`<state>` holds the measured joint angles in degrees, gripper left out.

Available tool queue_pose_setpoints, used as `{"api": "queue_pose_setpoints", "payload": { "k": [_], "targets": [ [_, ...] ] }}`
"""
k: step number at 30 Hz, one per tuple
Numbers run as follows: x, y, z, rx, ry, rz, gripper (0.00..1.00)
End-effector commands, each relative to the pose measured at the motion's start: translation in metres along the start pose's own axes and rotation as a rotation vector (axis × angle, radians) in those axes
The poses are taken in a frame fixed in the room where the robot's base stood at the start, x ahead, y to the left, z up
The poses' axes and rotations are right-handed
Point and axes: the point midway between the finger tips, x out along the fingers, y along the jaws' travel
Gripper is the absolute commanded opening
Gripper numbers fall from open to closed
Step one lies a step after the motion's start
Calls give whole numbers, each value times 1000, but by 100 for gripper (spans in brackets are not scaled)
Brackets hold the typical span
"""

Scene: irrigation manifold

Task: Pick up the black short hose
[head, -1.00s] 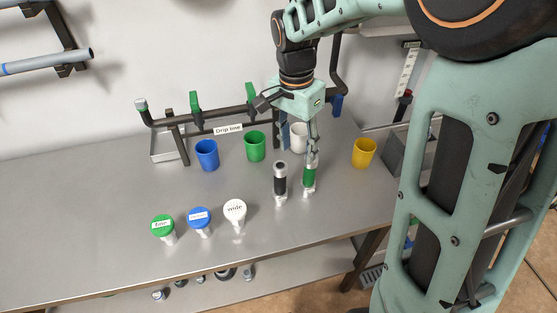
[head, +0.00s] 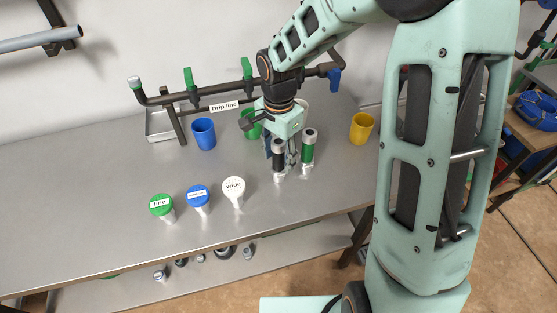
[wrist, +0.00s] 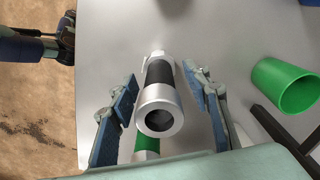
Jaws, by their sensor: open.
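The black short hose (head: 279,159) stands upright on the metal bench, with silver metal ends. In the wrist view the black hose (wrist: 163,72) lies between my two blue-padded fingers, its open silver end facing the camera. My gripper (head: 281,154) is open around it, with a visible gap on each side; it also shows in the wrist view (wrist: 160,80). The green short hose (head: 308,147) stands upright just right of it in the head view, and is partly hidden behind the black hose in the wrist view (wrist: 146,142).
Blue (head: 204,134), green (head: 247,120) and yellow (head: 361,129) cups stand behind. Green (head: 161,205), blue (head: 198,197) and white (head: 233,187) capped pieces stand at the front left. The Drip line manifold (head: 220,92) runs along the back. The bench's left side is clear.

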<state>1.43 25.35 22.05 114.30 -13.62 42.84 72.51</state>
Motion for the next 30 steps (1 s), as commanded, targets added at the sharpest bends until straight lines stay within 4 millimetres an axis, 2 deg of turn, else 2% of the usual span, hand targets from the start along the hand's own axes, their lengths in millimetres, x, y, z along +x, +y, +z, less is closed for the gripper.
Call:
{"api": "queue_pose_setpoints", "payload": {
  "k": [3, 10, 22, 30],
  "targets": [
    [10, 0, 0, -2, 0, 1, 44],
    [11, 0, 0, -1, 0, -1, 44],
    [11, 0, 0, -2, 1, -1, 1],
    [9, 0, 0, -2, 1, -1, 0]
  ]
}}
